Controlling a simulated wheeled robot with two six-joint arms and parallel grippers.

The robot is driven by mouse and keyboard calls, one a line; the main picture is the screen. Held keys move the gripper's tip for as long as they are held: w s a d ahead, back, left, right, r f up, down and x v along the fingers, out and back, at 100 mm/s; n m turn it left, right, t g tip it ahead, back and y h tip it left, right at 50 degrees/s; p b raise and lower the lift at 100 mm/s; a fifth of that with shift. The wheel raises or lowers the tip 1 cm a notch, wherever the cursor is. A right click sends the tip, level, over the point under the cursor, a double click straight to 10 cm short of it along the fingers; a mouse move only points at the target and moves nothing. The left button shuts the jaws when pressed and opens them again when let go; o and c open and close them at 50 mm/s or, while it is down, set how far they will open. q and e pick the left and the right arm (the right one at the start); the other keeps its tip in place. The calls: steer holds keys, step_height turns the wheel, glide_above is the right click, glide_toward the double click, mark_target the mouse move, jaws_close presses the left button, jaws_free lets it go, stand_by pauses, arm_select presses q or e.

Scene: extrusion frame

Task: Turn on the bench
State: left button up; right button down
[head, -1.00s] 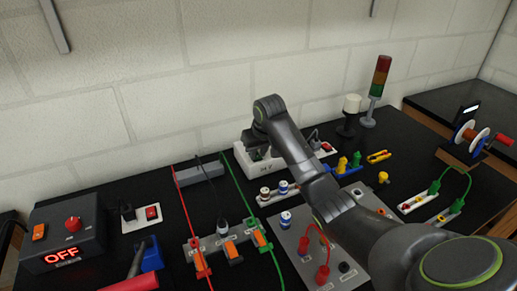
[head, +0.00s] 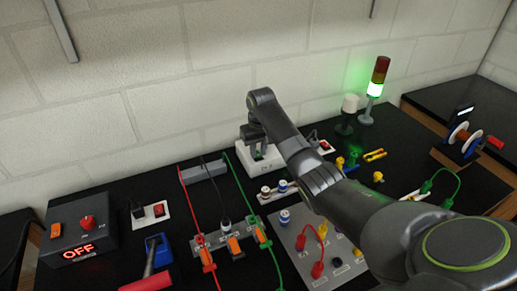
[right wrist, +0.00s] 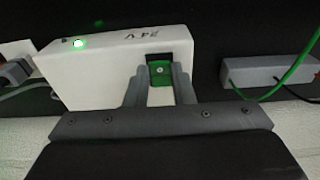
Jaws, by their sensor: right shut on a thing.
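A white power supply box (head: 268,161) marked with a voltage label stands at the back of the bench; it also shows in the right wrist view (right wrist: 95,75). Its small indicator lamp (right wrist: 78,43) glows green. My right gripper (right wrist: 160,82) is at the box, its two fingers on either side of a green switch (right wrist: 161,71) set in the box's face. In the head view my right gripper (head: 257,146) partly hides the box. The signal tower (head: 376,77) at the back right has its lower green segment lit; red and amber are dark. My left gripper is out of view.
A dark box (head: 72,237) at left has a red knob and reads OFF. Red and green cables (head: 240,190) run to clamps in front. A grey panel (head: 300,262) with leads stands below my right arm. A cable spool (head: 463,137) is at far right.

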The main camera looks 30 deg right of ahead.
steer(key=c, duration=1.2)
jaws_free()
steer(key=shift+c, duration=0.2)
step_height(320, 180, up, 9)
steer(key=b, duration=0.2)
step_height(320, 180, up, 8)
steer(key=p, duration=1)
glide_above(259, 157)
steer(key=shift+s+r, duration=0.2)
steer(key=shift+s, duration=0.25)
